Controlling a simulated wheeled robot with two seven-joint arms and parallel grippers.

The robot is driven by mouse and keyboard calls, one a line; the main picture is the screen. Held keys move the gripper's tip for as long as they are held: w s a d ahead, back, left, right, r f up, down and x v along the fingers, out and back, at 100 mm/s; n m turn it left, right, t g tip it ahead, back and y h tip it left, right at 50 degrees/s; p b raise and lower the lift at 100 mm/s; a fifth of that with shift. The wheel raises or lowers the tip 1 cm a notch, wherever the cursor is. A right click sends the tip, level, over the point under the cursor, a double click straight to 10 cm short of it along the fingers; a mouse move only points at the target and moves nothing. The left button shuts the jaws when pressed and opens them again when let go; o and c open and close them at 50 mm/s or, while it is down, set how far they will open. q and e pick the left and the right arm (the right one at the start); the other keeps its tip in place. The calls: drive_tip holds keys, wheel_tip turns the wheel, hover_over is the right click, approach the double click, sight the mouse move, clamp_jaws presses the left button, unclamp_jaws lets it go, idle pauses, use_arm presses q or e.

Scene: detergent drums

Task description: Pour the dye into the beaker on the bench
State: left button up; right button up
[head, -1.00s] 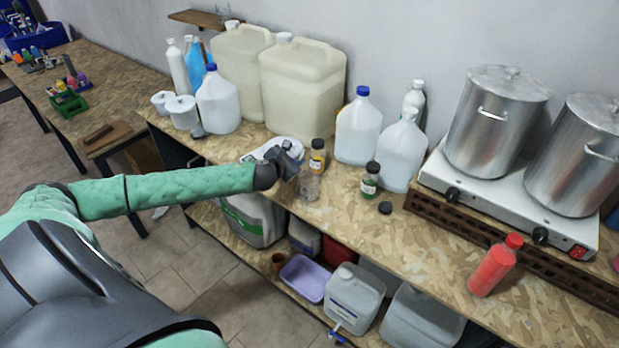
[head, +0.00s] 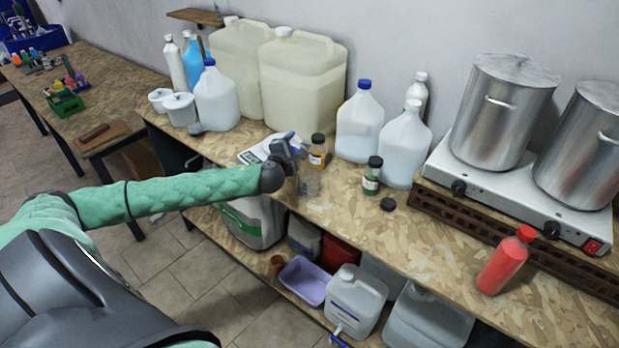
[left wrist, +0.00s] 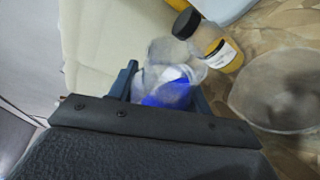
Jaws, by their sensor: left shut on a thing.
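My left gripper (head: 288,152) is over the bench (head: 440,255), with its arm coming in from the left. In the left wrist view its fingers (left wrist: 165,95) are shut on a small clear vessel with blue dye (left wrist: 172,92) in it. The head view does not show this vessel clearly. A clear glass beaker (head: 310,184) stands on the bench just right of and below the gripper. It also shows at the right of the left wrist view (left wrist: 278,90), apart from the held vessel. I cannot tell how far the vessel is tilted. My right gripper is out of view.
An amber jar with a black lid (head: 318,155) stands close behind the beaker. A green-labelled bottle (head: 372,178) and a loose black cap (head: 388,204) are to the right. White jugs (head: 359,128) stand behind. A red bottle (head: 503,262) stands near the front edge.

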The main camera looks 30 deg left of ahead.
use_arm(q)
drive_tip(key=shift+r+m, duration=0.3)
drive_tip(key=shift+r, duration=0.15)
drive_tip(key=shift+d+r+p, duration=0.15)
drive_tip(key=shift+p, duration=0.15)
drive_tip(key=shift+d+m, duration=0.2)
drive_tip(key=shift+m, duration=0.3)
drive_tip(key=shift+d+r+t, duration=0.1)
drive_tip(key=shift+t, duration=0.2)
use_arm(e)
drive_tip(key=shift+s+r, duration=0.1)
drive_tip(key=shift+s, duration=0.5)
use_arm(q)
drive_tip(key=shift+p, duration=0.35)
drive_tip(key=shift+d+r+m+t+y+p, duration=0.15)
drive_tip(key=shift+r+m+t+y+p, duration=0.25)
drive_tip(key=shift+m, duration=0.3)
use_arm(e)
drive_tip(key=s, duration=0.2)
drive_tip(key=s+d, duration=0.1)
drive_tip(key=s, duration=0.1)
